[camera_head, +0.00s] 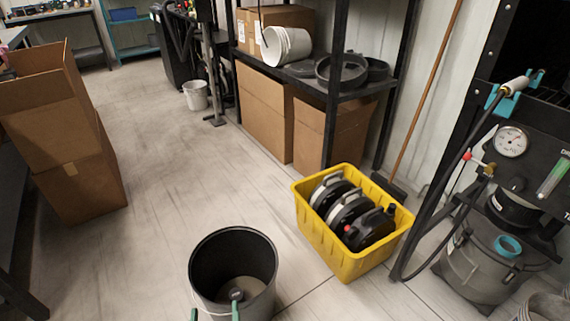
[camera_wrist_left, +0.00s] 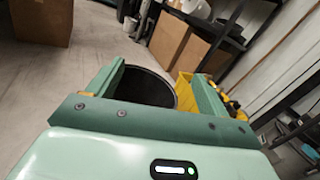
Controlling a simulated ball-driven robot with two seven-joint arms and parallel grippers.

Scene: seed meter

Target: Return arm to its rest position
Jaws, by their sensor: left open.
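My left gripper (camera_head: 215,313) shows only as two green fingertips at the bottom edge of the head view, at the near side of a dark bucket (camera_head: 205,265). In the left wrist view the left gripper (camera_wrist_left: 158,78) has its two green fingers spread wide with nothing held between them. The bucket (camera_wrist_left: 150,87) shows beyond and between the fingers there, apart from them as far as I can tell. Most of the left arm is out of the head view. My right gripper is not in view.
A yellow crate (camera_head: 345,262) with several round dark units stands right of the bucket. The seed meter stand with a gauge (camera_head: 511,141) is at the right. Cardboard boxes (camera_head: 75,150) stand at the left, a loaded shelf (camera_head: 375,85) behind. The floor (camera_head: 190,170) between is clear.

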